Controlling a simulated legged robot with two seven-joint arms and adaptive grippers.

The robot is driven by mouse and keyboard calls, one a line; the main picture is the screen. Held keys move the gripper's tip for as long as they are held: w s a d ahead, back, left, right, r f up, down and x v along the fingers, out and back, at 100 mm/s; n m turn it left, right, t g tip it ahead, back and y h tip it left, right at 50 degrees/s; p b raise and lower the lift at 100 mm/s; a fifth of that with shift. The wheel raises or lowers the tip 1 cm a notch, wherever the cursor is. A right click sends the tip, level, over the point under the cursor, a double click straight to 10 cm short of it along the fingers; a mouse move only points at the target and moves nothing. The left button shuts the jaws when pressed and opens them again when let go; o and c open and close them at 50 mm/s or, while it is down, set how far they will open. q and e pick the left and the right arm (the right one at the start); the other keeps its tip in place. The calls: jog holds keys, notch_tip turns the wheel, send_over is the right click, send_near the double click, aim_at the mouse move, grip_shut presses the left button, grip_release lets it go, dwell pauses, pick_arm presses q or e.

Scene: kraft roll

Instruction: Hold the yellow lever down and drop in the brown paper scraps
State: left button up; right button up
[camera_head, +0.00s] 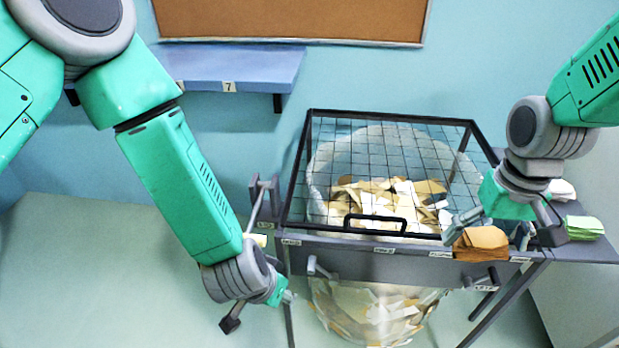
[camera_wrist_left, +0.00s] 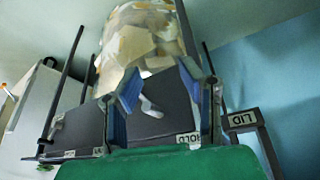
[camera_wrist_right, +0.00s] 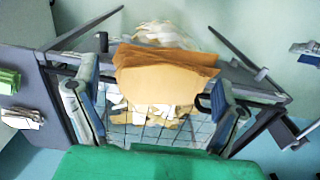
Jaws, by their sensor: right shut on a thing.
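The brown paper scraps (camera_head: 481,243) are a folded-looking stack at the front right of the bin; they also show in the right wrist view (camera_wrist_right: 165,75). My right gripper (camera_head: 490,232) is shut on them, one finger on each side, above the bin's front right edge. The mesh lid (camera_head: 385,165) looks closed over a clear bag of pale scraps. My left gripper (camera_head: 262,310) is open and empty, low at the front left of the bin, with its fingers apart in the left wrist view (camera_wrist_left: 160,95). I cannot make out a yellow part on any lever.
A grey lever (camera_head: 262,205) stands at the bin's left side, and another short handle (camera_head: 320,268) is on the front panel. A dark handle (camera_head: 487,285) is at the front right. Green pads (camera_head: 583,228) lie on the right side shelf. A blue shelf (camera_head: 235,68) is on the wall.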

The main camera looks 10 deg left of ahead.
pick_arm(q)
jog(key=w+d+r, duration=0.4)
notch_tip(320, 180, up, 18)
jog(key=n+y, duration=0.3)
jog(key=y, duration=0.1)
send_over(257, 208)
jog(key=s+d, duration=0.2)
jog(key=s, duration=0.3)
jog(key=shift+t, duration=0.3)
jog(key=x, duration=1.1)
jog(key=shift+w+d+f, duration=0.1)
jog(key=shift+w+f, duration=0.1)
grip_shut()
